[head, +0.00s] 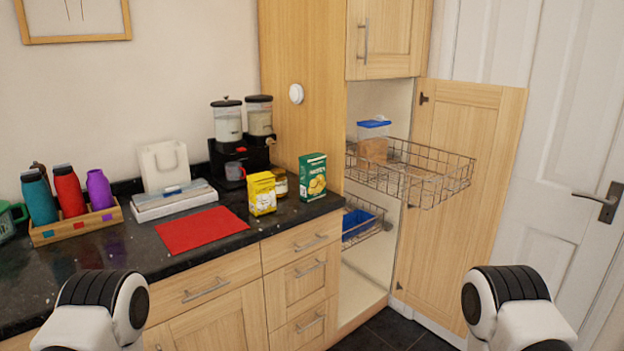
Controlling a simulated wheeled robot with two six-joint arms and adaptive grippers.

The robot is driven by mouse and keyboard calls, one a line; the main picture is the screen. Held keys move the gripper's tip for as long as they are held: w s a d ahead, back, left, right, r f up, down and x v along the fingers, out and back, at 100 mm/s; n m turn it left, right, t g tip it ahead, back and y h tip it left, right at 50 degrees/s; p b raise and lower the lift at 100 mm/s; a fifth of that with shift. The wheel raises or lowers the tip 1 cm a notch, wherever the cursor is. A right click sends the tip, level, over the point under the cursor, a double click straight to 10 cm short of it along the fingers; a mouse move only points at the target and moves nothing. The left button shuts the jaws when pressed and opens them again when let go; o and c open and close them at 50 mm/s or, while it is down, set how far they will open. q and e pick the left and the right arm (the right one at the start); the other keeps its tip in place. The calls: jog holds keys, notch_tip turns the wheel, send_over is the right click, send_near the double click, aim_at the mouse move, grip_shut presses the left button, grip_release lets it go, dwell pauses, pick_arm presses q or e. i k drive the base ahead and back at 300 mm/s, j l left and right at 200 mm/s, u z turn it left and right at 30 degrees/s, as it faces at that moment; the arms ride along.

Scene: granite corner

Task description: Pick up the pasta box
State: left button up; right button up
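Two food boxes stand upright on the dark counter in the head view. One is a green box (312,177) with a picture of yellow food on its front, at the counter's right end. The other is a smaller yellow box (262,194) just left of it. The print is too small to read, so I cannot tell for sure which is the pasta box. Nothing is touching either box. Parts of my two arms show at the bottom left and bottom right, but neither gripper is in view.
A small jar (280,183) stands between the boxes. A red mat (201,229) lies left of them, and a black dispenser machine (240,157) stands behind. On the right, a tall cupboard's door (465,190) is open, with a wire basket (415,172) pulled out.

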aim_at(313, 166)
jog(key=i+j+z, duration=0.45)
jog(key=j, duration=0.15)
jog(key=i+j+z, duration=0.2)
jog(key=j+z, duration=0.2)
jog(key=j, duration=0.25)
jog(key=i+j+z, duration=0.2)
jog(key=j, duration=0.2)
jog(key=k, duration=0.05)
